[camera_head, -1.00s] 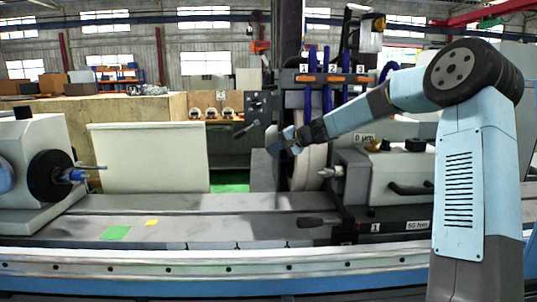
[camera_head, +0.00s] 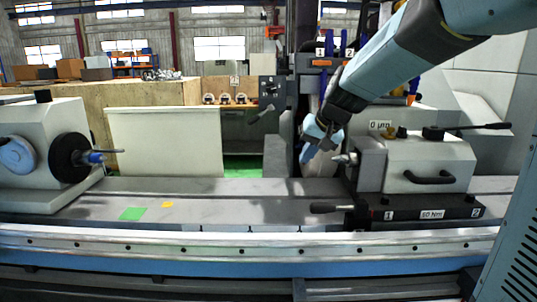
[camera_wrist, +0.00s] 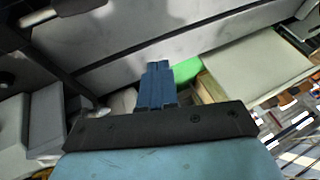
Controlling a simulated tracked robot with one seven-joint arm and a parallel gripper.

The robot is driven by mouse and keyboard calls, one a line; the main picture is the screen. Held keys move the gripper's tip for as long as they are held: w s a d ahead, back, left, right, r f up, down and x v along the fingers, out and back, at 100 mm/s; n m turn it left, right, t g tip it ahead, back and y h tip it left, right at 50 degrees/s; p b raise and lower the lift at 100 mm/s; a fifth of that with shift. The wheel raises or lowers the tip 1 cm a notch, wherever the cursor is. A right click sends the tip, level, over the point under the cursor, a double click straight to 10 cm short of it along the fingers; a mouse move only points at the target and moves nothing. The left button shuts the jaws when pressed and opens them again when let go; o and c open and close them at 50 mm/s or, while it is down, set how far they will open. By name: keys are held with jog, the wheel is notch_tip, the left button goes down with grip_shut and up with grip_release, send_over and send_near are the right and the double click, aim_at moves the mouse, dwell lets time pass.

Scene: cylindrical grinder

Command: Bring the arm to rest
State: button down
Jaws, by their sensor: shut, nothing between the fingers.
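My gripper (camera_head: 318,138) hangs at the end of my arm, in front of the grinding wheel (camera_head: 318,163) and left of the tailstock (camera_head: 428,165) in the head view. Its fingers point down and a little left, above the machine bed, and hold nothing. In the wrist view the blue fingers of my gripper (camera_wrist: 157,82) are together. The arm comes in from the upper right of the head view, bent over the tailstock. The wheel is partly hidden by my gripper.
The workhead (camera_head: 45,155) stands at the left of the machine bed (camera_head: 235,210). A green patch (camera_head: 132,214) and a yellow patch (camera_head: 167,204) lie on the bed. A black lever (camera_head: 330,207) juts out below the tailstock.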

jog(key=s+d+h, duration=0.2)
jog(key=s+d, duration=0.4)
jog(key=s, duration=0.6)
jog(key=s+d+h, duration=0.2)
jog(key=s+d, duration=0.5)
jog(key=s, duration=0.6)
jog(key=shift+d+f+t, duration=0.15)
jog(key=shift+f+t, duration=0.15)
jog(key=shift+f, duration=0.05)
jog(key=c, duration=1.9)
grip_release()
